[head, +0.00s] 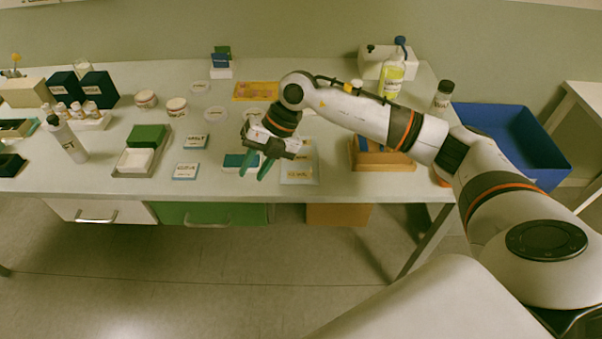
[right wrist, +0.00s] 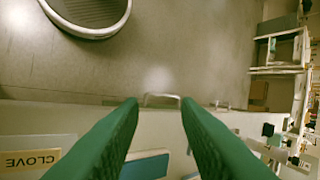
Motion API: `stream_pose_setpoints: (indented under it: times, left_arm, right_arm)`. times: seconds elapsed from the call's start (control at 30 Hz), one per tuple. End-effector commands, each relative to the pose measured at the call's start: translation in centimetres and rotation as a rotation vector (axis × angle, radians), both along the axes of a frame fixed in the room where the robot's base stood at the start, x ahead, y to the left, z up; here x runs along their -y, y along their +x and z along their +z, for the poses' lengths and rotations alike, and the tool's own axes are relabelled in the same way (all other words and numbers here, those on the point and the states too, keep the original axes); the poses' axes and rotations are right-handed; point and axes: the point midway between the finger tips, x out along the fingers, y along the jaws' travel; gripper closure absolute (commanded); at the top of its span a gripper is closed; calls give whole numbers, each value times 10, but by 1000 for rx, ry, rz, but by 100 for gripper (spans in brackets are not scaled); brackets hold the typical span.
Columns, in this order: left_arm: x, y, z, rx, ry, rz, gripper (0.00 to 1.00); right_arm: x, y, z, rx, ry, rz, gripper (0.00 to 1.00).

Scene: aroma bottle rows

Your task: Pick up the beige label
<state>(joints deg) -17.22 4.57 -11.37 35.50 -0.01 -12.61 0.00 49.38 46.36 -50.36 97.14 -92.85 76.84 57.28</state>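A grey tray (head: 301,181) near the table's front edge holds small beige labels, one of them a beige label (head: 298,174) at its front. In the right wrist view a pale beige label (right wrist: 32,160) reading CLOVE shows upside down at the lower left. My left gripper is not in view.
Blue-edged label cards (head: 186,171) and a green-and-white box (head: 146,137) stand to the left. A wooden tray (head: 385,160) stands right of the label tray. A yellow bottle (head: 391,77) and a blue bin (head: 515,140) are farther right. My right arm crosses above the table.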

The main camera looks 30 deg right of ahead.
Motion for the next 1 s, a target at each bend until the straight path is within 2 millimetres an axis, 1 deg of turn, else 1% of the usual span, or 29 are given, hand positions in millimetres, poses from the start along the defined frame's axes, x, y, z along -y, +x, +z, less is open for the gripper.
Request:
stream_pose_setpoints:
  times: [0.03,0.1,0.2,0.3,0.37,0.47,0.6,0.7,0.87,1.0]
  left_arm:
    - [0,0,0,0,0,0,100]
    - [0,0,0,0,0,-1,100]
    - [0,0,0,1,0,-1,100]
    - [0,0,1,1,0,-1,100]
    - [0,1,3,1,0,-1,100]
    - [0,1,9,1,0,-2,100]
    - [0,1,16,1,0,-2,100]
    - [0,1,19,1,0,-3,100]
    - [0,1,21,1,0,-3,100]
    - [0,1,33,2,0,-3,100]
  right_arm:
    - [37,7,4,-18,-143,-36,70]
    - [80,9,9,-56,-312,-95,70]
    - [123,9,19,-96,-473,-167,70]
    - [144,8,24,-119,-549,-208,70]
    - [148,7,21,-126,-564,-214,70]
    - [148,6,6,-130,-565,-215,70]
    - [147,6,-19,-128,-563,-212,70]
    - [147,6,-33,-126,-561,-211,70]
    - [147,6,-43,-124,-560,-212,70]
    - [149,5,-59,-128,-560,-211,70]
